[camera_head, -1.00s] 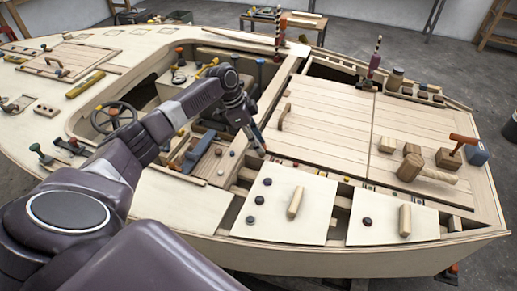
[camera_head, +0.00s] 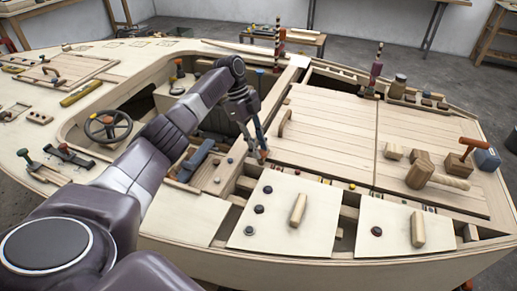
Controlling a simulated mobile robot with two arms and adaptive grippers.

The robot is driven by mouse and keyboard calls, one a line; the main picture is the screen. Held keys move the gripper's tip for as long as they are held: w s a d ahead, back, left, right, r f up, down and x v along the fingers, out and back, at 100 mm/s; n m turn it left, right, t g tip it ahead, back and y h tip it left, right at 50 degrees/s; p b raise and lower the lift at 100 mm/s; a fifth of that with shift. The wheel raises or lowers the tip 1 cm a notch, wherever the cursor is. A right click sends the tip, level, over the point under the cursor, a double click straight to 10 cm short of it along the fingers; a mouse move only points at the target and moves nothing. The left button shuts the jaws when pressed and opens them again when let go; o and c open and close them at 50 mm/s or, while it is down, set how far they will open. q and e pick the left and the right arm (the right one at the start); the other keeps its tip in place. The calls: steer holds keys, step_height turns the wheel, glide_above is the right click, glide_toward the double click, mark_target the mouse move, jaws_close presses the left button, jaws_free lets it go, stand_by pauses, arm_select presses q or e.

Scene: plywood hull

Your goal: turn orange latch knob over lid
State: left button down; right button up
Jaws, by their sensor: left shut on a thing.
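My left gripper (camera_head: 260,154) reaches down to the strip between the cockpit and the planked deck, just behind the back left corner of a pale lid (camera_head: 320,218). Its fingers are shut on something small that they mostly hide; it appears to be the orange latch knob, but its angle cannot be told. The lid lies flat, with a wooden bar handle (camera_head: 298,209) and dark round knobs on its left side. A second pale lid (camera_head: 390,222) lies to its right, with a similar handle and one dark knob. My right gripper is not in view.
A wooden mallet (camera_head: 420,172) and blocks lie on the planked deck (camera_head: 330,125) at the right. The cockpit with a steering wheel (camera_head: 108,126) is at the left, partly behind my arm. A blue lever (camera_head: 197,158) stands near the gripper. Striped posts stand farther back.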

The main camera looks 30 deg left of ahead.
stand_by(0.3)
arm_select(q)
steer(key=c, duration=1.6)
jaws_free()
steer(key=v, duration=1.2)
steer(key=shift+a, duration=0.1)
